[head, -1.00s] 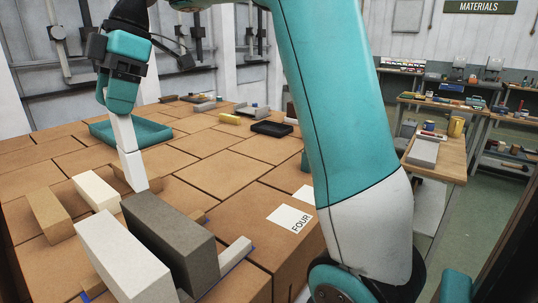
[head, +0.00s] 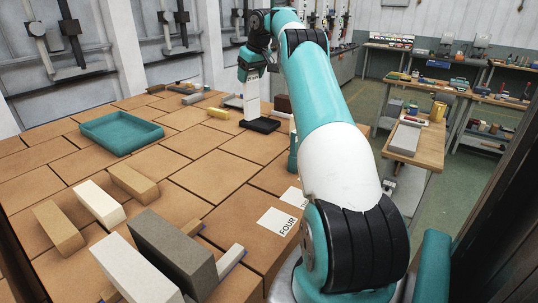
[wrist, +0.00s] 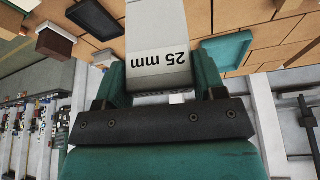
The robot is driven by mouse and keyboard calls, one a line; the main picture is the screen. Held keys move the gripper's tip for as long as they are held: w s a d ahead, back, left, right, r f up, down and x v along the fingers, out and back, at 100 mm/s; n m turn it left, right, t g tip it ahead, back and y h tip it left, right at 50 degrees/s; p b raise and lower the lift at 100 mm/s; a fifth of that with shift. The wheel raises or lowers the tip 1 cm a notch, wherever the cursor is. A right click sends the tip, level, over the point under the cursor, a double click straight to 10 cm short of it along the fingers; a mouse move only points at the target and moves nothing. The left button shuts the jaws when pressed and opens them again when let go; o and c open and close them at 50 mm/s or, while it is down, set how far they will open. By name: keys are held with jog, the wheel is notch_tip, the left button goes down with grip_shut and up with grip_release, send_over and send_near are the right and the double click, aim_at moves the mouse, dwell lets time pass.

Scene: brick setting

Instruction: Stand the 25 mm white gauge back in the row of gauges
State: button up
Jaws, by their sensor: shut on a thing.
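My gripper (head: 252,74) is shut on the white gauge (head: 251,97), which hangs upright below it at the back right of the brick-topped table. In the wrist view the gauge (wrist: 160,52) sits between the two teal fingers and its face reads "25 mm"; its far end is out of frame. In the head view its lower end overlaps the small black tray (head: 260,125); I cannot tell whether they touch. Several blocks stand at the front left: tan (head: 60,228), white (head: 100,204), dark grey (head: 172,250) and a large white one (head: 135,270). I cannot tell which are gauges.
A teal tray (head: 121,132) lies at the back left. A yellow block (head: 218,113) and a dark brown block (head: 282,103) are near the gripper. White cards (head: 277,221), one reading "FOUR", lie at the right edge. The middle of the table is clear.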

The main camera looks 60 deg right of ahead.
jog(key=s+d+f+m, duration=0.2)
jog(key=s+d, duration=0.1)
jog(key=d, duration=0.3)
notch_tip(320, 180, down, 19)
jog(key=b, duration=0.7)
jog(key=shift+s+r+h, duration=0.15)
jog(key=shift+r+h, duration=0.05)
jog(key=shift+h, duration=0.2)
jog(key=shift+f, duration=0.1)
jog(key=o, duration=1.4)
jog(key=shift+c, duration=0.2)
jog(key=b+v, duration=0.3)
jog(key=v, duration=0.9)
jog(key=shift+r+b, duration=0.2)
jog(key=shift+b, duration=0.2)
